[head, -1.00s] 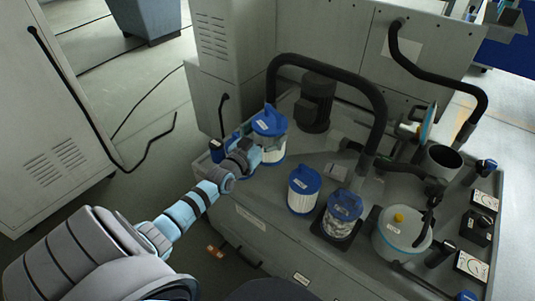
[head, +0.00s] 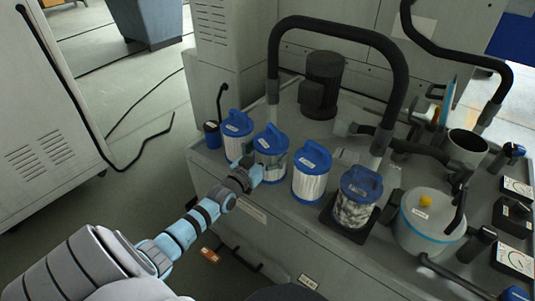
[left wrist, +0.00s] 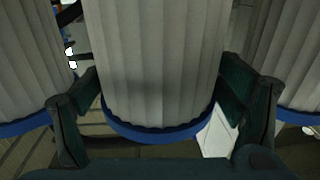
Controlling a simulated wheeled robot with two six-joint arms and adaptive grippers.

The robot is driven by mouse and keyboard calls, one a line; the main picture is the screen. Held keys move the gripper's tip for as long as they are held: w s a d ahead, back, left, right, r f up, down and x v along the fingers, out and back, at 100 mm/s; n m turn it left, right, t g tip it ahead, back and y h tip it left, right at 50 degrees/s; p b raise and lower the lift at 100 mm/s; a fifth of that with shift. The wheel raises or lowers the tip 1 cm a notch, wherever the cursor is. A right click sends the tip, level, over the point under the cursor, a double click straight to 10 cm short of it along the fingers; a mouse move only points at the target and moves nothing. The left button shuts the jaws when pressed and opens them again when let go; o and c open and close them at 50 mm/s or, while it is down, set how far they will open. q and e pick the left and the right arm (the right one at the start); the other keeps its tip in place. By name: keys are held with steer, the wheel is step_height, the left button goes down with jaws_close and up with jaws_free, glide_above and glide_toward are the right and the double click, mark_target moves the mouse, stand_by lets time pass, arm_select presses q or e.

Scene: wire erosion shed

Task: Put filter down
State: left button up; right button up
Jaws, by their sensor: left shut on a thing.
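My left gripper (head: 258,172) is shut on a white pleated filter (head: 270,146) with a blue handled cap. The filter is upright over the front edge area of the grey machine deck (head: 330,138), in a row between two similar filters. Its top is about level with theirs; I cannot tell whether its base touches the deck. In the left wrist view the held filter (left wrist: 160,65) fills the middle, between both finger pads, with its blue end rim at the bottom. Its far side is hidden. My right gripper is not in view.
Close neighbours are a filter (head: 236,127) on the left and another (head: 310,170) on the right. A mottled grey filter (head: 357,203) stands in a dark holder. A black hose (head: 335,27) arches behind, near a dark motor (head: 322,85). A lidded pot (head: 425,228) is at right.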

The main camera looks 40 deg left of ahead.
arm_select(q)
steer(key=o, duration=1.5)
steer(key=shift+f, duration=0.1)
steer(key=shift+c, duration=0.2)
steer(key=shift+o, duration=1.2)
